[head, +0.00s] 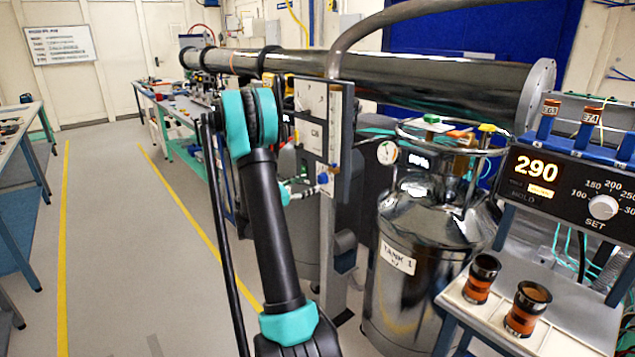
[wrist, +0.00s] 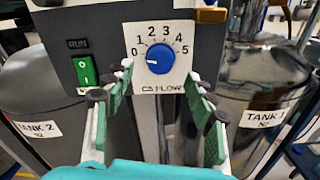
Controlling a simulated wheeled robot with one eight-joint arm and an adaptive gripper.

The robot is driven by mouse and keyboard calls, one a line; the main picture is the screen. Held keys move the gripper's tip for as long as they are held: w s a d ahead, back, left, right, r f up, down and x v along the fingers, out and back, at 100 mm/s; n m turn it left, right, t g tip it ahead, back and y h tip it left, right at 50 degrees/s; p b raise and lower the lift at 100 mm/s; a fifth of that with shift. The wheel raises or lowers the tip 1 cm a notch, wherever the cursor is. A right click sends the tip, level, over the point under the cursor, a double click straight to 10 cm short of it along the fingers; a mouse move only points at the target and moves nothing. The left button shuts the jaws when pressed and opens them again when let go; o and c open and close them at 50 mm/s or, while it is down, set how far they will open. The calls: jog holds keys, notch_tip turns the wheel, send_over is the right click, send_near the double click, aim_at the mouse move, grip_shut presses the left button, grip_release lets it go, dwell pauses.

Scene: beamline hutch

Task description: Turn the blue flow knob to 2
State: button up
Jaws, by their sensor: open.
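The blue flow knob (wrist: 159,58) sits on a white dial plate (wrist: 176,85) marked 0 to 5 in the wrist view. Its white mark points left, close to the 0. My gripper (wrist: 158,76) is open, with its green-padded fingers on either side of the knob and a gap to it on both sides. Nothing is between the fingers. I cannot tell how far the fingertips are from the panel.
A green RUN switch (wrist: 86,72) is left of the dial. TANK 1 (head: 425,245) stands right of the post, and TANK 2 (wrist: 38,128) is at the left in the wrist view. A heater box (head: 570,190) reads 290. The aisle floor (head: 110,230) is clear.

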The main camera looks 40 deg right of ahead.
aim_at(319, 180)
jog(key=shift+w+d, duration=0.2)
jog(key=shift+d, duration=2.55)
jog(key=shift+c, duration=0.4)
jog(key=c, duration=1.1)
jog(key=shift+m, duration=0.4)
jog(key=m, duration=0.5)
jog(key=shift+m, duration=0.3)
jog(key=m, duration=0.5)
jog(key=shift+m, duration=0.4)
